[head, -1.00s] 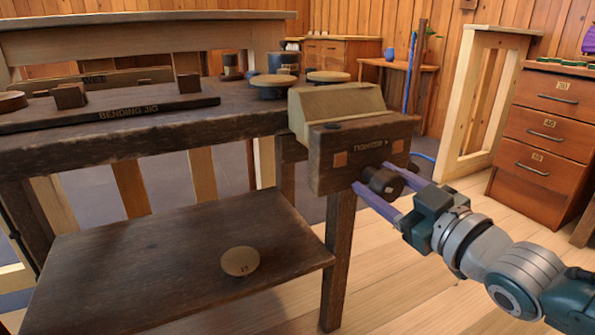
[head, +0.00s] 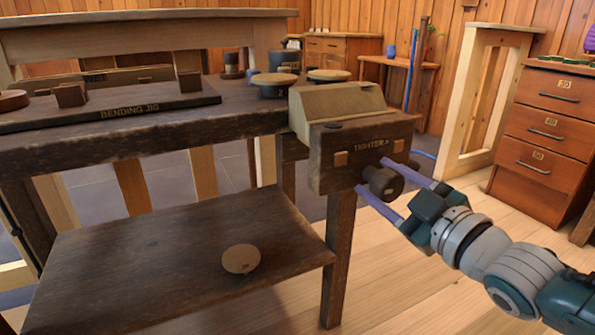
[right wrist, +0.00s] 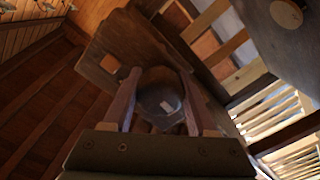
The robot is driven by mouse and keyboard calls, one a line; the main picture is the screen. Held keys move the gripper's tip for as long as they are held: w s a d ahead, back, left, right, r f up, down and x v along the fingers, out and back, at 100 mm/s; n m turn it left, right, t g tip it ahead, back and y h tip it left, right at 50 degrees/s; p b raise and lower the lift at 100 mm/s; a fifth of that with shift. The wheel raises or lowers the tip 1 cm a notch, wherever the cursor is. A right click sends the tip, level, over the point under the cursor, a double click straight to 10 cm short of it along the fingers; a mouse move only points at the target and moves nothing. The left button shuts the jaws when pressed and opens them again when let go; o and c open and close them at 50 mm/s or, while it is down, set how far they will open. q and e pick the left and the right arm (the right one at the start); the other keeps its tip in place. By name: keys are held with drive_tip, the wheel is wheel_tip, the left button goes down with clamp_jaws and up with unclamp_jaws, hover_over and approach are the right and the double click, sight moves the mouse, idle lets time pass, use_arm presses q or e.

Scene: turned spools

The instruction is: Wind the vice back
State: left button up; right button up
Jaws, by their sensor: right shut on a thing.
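The vice is a dark wooden block (head: 350,160) with a pale wooden jaw (head: 340,104) behind it, at the bench's right corner. Its front face carries lettering that seems to read "TIGHTEN" and an arrow pointing right. A dark round knob (head: 385,182) sticks out of the front face. My right gripper (head: 374,178) is shut on the knob, one purple finger above and one below. In the right wrist view the knob (right wrist: 158,92) sits between the two fingers, with a small pale mark on its end. My left gripper is not in view.
The dark bench (head: 150,133) holds a bending jig (head: 130,112) and round-topped spools (head: 273,83). A low shelf (head: 130,260) bears a round disc-topped piece (head: 241,259). A drawer cabinet (head: 545,140) stands at right. Floor between is clear.

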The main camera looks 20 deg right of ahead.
drive_tip(key=o, duration=0.9)
drive_tip(key=shift+f, duration=0.25)
drive_tip(key=o, duration=0.3)
drive_tip(key=shift+w+a+r, duration=0.1)
drive_tip(key=shift+w+r, duration=0.05)
drive_tip(key=shift+w, duration=0.05)
drive_tip(key=shift+o, duration=0.8)
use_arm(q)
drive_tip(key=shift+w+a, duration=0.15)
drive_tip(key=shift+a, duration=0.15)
use_arm(e)
drive_tip(key=shift+r, duration=0.1)
